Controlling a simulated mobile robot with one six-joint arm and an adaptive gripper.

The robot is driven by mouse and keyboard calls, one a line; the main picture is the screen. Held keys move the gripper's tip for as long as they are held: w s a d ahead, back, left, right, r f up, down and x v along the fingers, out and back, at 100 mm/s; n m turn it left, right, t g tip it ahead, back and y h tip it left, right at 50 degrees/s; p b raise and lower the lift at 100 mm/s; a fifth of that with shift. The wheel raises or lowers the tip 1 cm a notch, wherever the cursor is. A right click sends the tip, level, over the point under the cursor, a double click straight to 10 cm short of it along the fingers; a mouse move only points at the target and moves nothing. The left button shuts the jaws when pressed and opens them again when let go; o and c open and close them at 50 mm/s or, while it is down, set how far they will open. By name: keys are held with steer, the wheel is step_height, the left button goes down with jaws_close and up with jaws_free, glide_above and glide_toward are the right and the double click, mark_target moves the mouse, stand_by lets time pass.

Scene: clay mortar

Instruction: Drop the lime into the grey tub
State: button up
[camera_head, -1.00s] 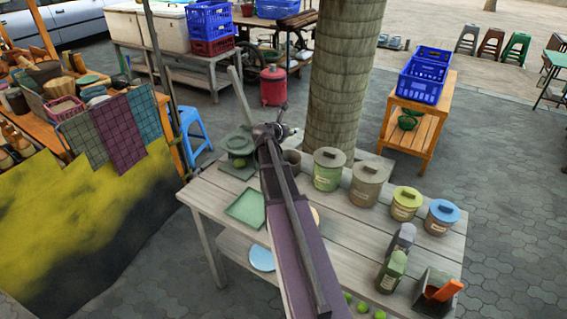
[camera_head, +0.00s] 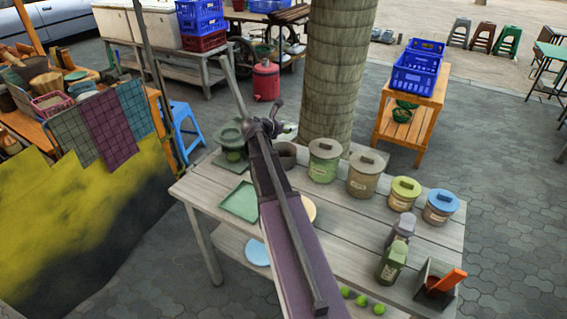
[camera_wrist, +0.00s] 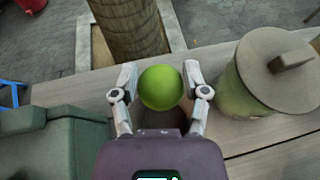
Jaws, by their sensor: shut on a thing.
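A bright green lime (camera_wrist: 161,87) is between the two fingers of my gripper (camera_wrist: 160,82) in the wrist view, held above the table. In the head view my gripper (camera_head: 276,124) is above the back of the wooden table; the lime cannot be made out there. A small open grey-brown tub (camera_head: 288,158) stands just below and right of my gripper in the head view, partly behind my arm. In the wrist view a brownish patch shows behind the lime and right finger; most of it is hidden.
Right of the tub stand lidded canisters: green (camera_head: 323,165), brown (camera_head: 362,178), yellow (camera_head: 403,196) and blue (camera_head: 440,209). A dark green scale-like object (camera_head: 231,138) and a green tray (camera_head: 240,201) are to the left. A tree trunk (camera_head: 337,75) rises behind the table.

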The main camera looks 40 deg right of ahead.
mark_target(288, 145)
step_height(288, 145, down, 2)
steer(key=shift+s+f+m+g+b, duration=0.1)
steer(key=shift+s+m+g+b, duration=0.05)
steer(key=shift+m+g+b, duration=0.6)
steer(key=shift+s+f+m+g, duration=0.1)
steer(key=shift+s+m+g, duration=0.2)
steer(key=shift+g, duration=0.25)
steer(key=shift+f+b, duration=0.1)
steer(key=shift+b, duration=0.2)
steer(key=shift+w+f+b, duration=0.1)
steer(key=shift+f+b, duration=2.75)
steer(key=o, duration=1.3)
